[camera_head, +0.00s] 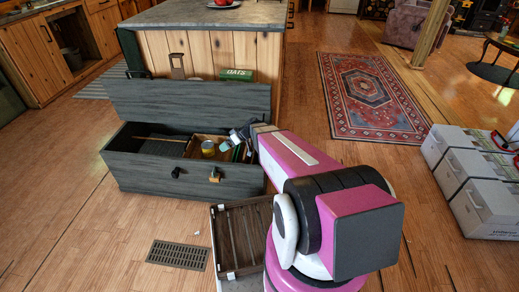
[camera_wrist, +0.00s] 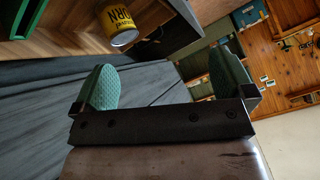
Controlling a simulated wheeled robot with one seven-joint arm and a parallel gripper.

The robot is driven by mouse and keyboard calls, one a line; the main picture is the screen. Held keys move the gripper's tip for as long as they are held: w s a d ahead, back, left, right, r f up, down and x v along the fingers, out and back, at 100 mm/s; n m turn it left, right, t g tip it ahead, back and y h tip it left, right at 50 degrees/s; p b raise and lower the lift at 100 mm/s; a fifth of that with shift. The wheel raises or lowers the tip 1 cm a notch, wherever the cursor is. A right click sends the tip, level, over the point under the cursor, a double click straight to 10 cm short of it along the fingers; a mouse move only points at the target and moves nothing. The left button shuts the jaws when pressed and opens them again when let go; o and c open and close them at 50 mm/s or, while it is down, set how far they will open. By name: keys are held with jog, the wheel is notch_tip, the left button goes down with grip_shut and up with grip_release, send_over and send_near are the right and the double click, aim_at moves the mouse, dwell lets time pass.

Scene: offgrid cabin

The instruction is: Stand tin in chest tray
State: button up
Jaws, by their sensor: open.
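The tin's base is hard to see.
The chest lid (camera_head: 190,100) stands raised behind the tray. A slatted crate (camera_head: 241,236) lies on the floor before the chest, by a floor vent (camera_head: 178,255). White boxes (camera_head: 475,185) stand at right.

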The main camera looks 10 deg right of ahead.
jog(key=s+d+r+m+g+h, duration=0.1)
jog(key=s+d+r+m+h, duration=0.3)
jog(key=s, duration=0.5)
jog(key=s+d+r+m+g+h, duration=0.2)
jog(key=s+d+r+m+h, duration=0.3)
jog(key=s+d+r, duration=0.1)
jog(key=s+d, duration=0.1)
jog(key=s, duration=0.1)
jog(key=shift+s+d, duration=0.4)
